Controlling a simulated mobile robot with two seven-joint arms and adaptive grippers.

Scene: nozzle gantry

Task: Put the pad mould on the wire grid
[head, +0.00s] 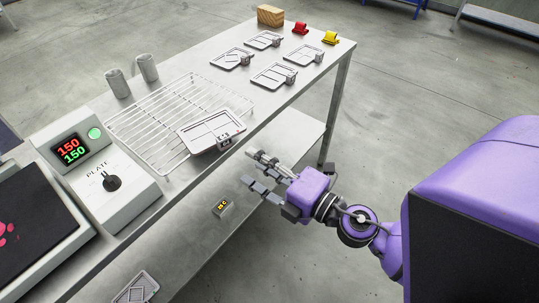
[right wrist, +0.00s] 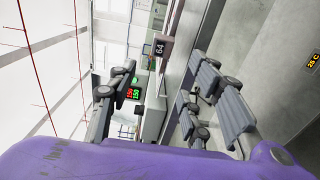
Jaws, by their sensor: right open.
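A grey metal pad mould (head: 211,129), a flat tray with raised dividers, sits on the near right part of the wire grid (head: 150,120). Its small block handle (head: 225,143) sticks out over the table's front edge. In the right wrist view a small dark block with the number 64 (right wrist: 163,46) shows ahead of the fingers. My right gripper (head: 262,172) is open and empty, just off the table's front edge, right of and below the handle, apart from it. It also shows in the right wrist view (right wrist: 165,108). My left gripper is not in view.
Several similar moulds (head: 272,75) lie farther along the table, with red (head: 300,28) and yellow (head: 330,38) clips and a wooden block (head: 270,15). Two grey cups (head: 118,83) stand behind the grid. A heater panel (head: 100,170) is at left; a lower shelf (head: 200,255) lies below.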

